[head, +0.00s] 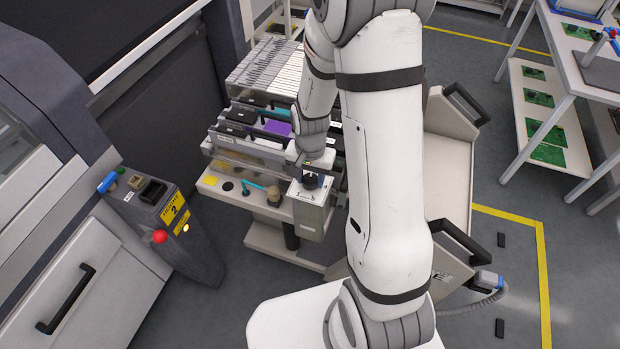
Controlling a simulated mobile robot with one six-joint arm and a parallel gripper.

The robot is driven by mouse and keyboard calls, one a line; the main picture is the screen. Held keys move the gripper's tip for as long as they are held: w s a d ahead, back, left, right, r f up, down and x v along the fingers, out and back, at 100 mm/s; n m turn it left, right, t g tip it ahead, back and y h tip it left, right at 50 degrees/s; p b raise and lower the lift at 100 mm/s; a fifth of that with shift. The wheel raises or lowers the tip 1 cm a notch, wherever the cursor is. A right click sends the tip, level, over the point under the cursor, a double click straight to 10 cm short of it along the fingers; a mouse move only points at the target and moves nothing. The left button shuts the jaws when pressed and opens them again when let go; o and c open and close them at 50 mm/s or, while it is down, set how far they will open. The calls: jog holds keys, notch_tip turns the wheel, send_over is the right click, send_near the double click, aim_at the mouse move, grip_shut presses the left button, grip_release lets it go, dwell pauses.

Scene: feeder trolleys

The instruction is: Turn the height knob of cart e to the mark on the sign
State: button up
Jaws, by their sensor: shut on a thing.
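The cart (211,183), a feeder trolley with a pale deck, stands in the middle under my arm. No letter e can be read on it. A grey-white box (312,214) at its front right corner carries a dark round knob (312,181) on top. My gripper (314,172) points down at this box from above and is shut on the knob. The wrist hides part of the knob, and its pointer cannot be made out. Small dark marks show on the box, too small to read. A yellow sign (174,212) with a 2 is on the dark post at left.
The dark post (190,250) has a red button (160,236) and stands left of the cart. Feeders (262,128) fill the cart behind the box. A pale cart part with a black handle (466,103) is right of my arm. A shelf table (560,100) stands far right.

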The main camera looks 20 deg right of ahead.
aim_at(310, 178)
jog(key=n+b, duration=0.3)
jog(key=n, duration=0.3)
jog(key=shift+w, duration=0.15)
jog(key=n+b, duration=0.2)
jog(key=n, duration=0.4)
jog(key=shift+r, duration=0.1)
jog(key=shift+n, duration=0.3)
jog(key=o, duration=1)
jog(key=shift+c, duration=0.2)
jog(key=shift+r+b, duration=0.45)
jog(key=shift+r, duration=3.4)
